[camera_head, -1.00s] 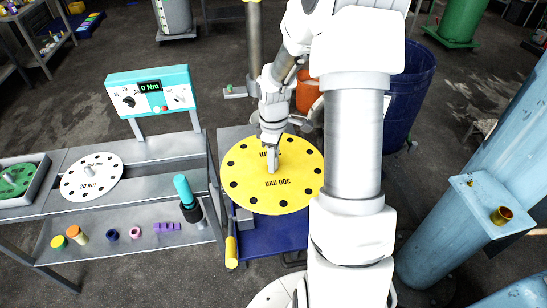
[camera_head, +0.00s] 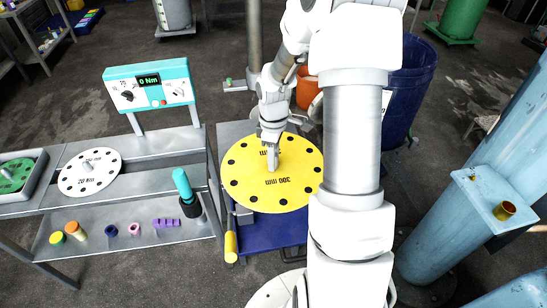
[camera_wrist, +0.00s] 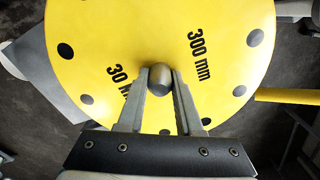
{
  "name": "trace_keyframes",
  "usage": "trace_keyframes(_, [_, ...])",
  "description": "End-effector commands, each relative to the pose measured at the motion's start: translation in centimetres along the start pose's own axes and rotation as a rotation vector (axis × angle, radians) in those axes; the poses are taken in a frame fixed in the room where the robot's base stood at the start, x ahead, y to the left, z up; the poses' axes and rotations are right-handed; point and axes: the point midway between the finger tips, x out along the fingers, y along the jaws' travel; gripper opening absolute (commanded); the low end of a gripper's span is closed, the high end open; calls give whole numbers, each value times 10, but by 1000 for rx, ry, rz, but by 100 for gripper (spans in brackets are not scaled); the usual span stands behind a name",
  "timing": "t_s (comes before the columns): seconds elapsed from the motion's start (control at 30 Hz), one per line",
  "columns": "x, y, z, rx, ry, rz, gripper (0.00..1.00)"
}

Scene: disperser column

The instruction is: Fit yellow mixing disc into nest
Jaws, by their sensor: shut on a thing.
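The yellow mixing disc (camera_head: 290,188) is a large flat disc with black holes near its rim and black "300 mm" lettering. It is over the right-hand grey and blue stand. In the wrist view the disc (camera_wrist: 215,75) fills most of the picture. A grey round-topped post (camera_wrist: 160,80) rises at its centre. My gripper (camera_head: 272,162) is above the disc's middle, and in the wrist view my gripper (camera_wrist: 160,90) has both fingers closed on the post from either side. I cannot tell whether the disc rests on anything. No nest can be clearly made out.
A white disc marked "20 Nm" (camera_head: 90,185) and a green disc (camera_head: 14,176) lie on the left bench. A teal meter (camera_head: 150,90) reads 0 Nm. A teal-handled tool (camera_head: 183,188) stands by the bench edge. A blue bin (camera_head: 408,90) is behind my arm.

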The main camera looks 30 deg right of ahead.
Motion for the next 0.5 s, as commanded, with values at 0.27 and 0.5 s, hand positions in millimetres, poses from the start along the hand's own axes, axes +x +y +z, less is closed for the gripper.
trace_keyframes(0.27, [3,1,0,0,1,2,0])
trace_keyframes(0.5, [6,1,0,0,1,2,0])
